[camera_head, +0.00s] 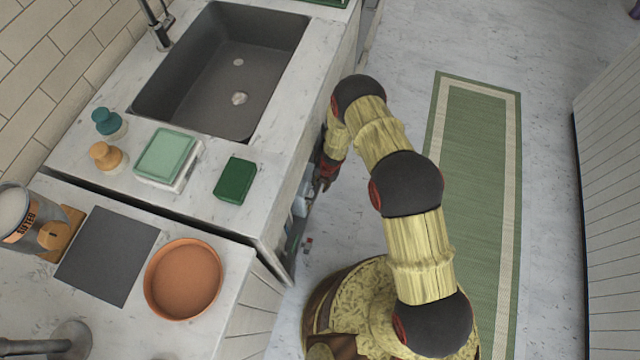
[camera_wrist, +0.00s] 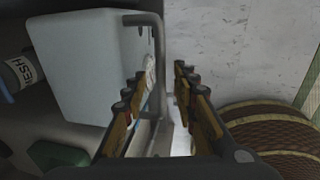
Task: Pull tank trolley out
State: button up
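The pale grey box-shaped tank (camera_wrist: 85,65) of the trolley fills the upper left of the wrist view. A dark grey bar handle (camera_wrist: 157,35) runs along its right side and bends at the top. My gripper (camera_wrist: 160,70) is open, with one finger on each side of the handle's line. I cannot tell whether either finger touches the bar. In the head view my gripper (camera_head: 325,178) is low beside the counter front, partly hidden by my arm and the counter edge. A pale part, probably the tank (camera_head: 301,205), shows beside it under the counter.

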jog(key=shift+c, duration=1.2)
jog(key=c, duration=0.4)
grip_shut()
